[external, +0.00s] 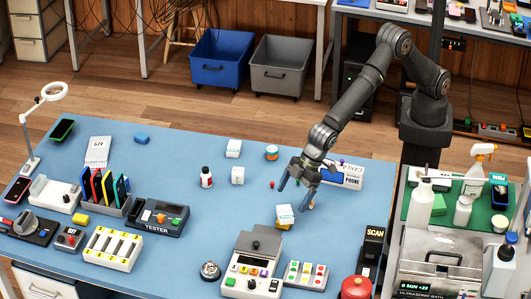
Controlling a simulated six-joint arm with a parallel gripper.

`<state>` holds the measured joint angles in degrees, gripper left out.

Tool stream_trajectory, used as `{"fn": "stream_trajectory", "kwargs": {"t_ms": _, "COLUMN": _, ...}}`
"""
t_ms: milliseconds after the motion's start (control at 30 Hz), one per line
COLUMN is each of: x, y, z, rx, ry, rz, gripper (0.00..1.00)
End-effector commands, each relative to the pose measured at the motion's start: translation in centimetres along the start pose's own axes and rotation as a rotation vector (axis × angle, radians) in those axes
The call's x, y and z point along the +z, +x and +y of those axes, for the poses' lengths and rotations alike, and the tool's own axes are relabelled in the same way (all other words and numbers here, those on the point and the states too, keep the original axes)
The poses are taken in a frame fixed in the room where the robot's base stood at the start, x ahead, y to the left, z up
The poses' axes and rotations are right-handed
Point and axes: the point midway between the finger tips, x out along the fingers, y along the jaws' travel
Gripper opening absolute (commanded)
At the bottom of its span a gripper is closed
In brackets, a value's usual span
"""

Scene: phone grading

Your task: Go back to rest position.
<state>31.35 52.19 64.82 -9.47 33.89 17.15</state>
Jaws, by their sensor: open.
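My gripper (293,191) is open and points down over the right half of the blue table (190,265). No object shows between its fingers. A white and yellow block (285,216) lies just in front of it, seemingly apart from the fingers. A white sign reading "PHONE" (345,177) stands or lies behind and right of the gripper, partly hidden by it. My arm reaches in from its mount at the right.
A phone rack (106,190), a tester (158,218) and other devices fill the table's left. A keyed machine (252,265) and a red round button (356,287) are at the front. A cart with bottles (421,203) stands right. The table's centre is fairly clear.

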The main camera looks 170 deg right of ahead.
Motion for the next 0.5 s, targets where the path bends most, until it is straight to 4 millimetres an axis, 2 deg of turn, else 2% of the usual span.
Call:
{"fn": "stream_trajectory", "kwargs": {"t_ms": 233, "x": 0.1, "y": 4.2, "z": 0.0, "rx": 0.001, "ry": 0.0, "rz": -0.003, "gripper": 0.96}}
{"fn": "stream_trajectory", "kwargs": {"t_ms": 300, "x": 0.7, "y": 5.5, "z": 0.0, "rx": 0.001, "ry": 0.0, "rz": -0.004, "gripper": 0.96}}
{"fn": "stream_trajectory", "kwargs": {"t_ms": 500, "x": -1.7, "y": 1.4, "z": 0.0, "rx": 0.0, "ry": 0.0, "rz": 0.004, "gripper": 0.96}}
